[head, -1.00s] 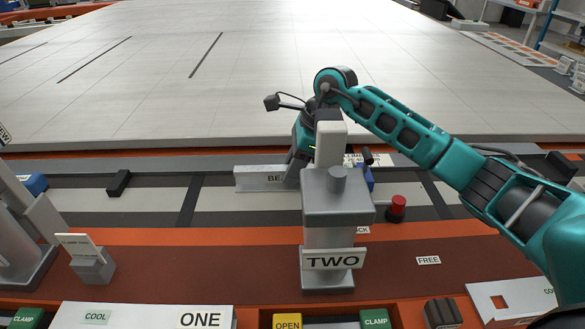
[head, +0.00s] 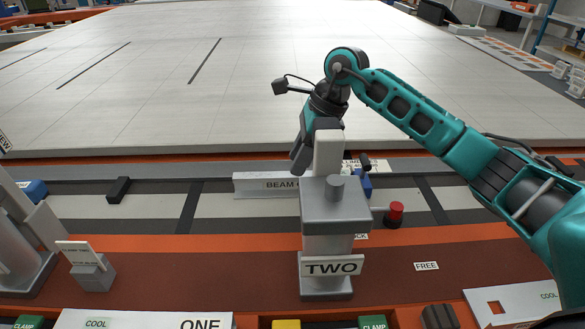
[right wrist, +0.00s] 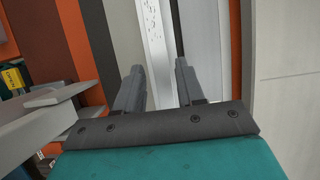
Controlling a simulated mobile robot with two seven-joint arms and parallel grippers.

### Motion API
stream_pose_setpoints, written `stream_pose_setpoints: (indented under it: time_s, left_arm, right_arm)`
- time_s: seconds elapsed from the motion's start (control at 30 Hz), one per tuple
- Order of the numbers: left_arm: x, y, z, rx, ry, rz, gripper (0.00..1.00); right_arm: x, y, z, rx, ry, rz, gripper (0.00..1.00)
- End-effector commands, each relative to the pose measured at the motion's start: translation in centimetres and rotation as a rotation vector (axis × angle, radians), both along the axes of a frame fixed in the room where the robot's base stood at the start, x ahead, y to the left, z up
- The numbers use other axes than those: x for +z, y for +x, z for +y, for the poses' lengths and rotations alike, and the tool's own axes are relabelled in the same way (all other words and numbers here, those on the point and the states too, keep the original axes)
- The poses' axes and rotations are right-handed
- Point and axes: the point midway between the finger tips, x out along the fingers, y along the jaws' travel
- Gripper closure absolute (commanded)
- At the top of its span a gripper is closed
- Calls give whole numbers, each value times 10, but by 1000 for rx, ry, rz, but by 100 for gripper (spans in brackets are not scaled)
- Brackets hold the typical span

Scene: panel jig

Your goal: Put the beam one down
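The beam one (head: 264,185), a pale bar with black lettering that starts "BEAM", lies along the grey track behind the post marked TWO. The post hides its right part. My right gripper (head: 301,161) is just above the beam, partly behind the post. In the right wrist view my right gripper (right wrist: 159,66) has its two fingers spread apart. A pale speckled strip, apparently the beam (right wrist: 155,30), runs between and beyond the fingers, and nothing is gripped. My left gripper is not in view.
The grey post marked TWO (head: 335,210) stands in front of the beam. A red button (head: 396,213) and a blue block (head: 363,185) are to its right. A black block (head: 118,190) lies on the track at left. The large pale panel (head: 240,80) behind is clear.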

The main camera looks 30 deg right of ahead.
Motion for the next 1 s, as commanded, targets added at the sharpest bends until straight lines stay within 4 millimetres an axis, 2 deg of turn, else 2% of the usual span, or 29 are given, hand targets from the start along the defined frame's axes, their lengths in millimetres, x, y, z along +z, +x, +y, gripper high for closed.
stream_pose_setpoints:
  time_s: [0.03, 0.1, 0.33, 0.5, 1.0]
  left_arm:
    - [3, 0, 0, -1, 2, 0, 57]
    - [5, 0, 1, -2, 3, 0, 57]
    - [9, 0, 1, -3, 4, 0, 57]
    - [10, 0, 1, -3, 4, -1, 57]
    - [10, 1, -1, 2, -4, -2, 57]
  right_arm:
    - [14, -2, -5, -1, -1, -4, 62]
    - [28, -4, -10, -2, -2, -3, 62]
    - [59, -10, -22, -1, -1, -2, 62]
    - [67, -12, -25, 1, 0, 0, 62]
    - [67, -12, -25, 0, 0, 1, 62]
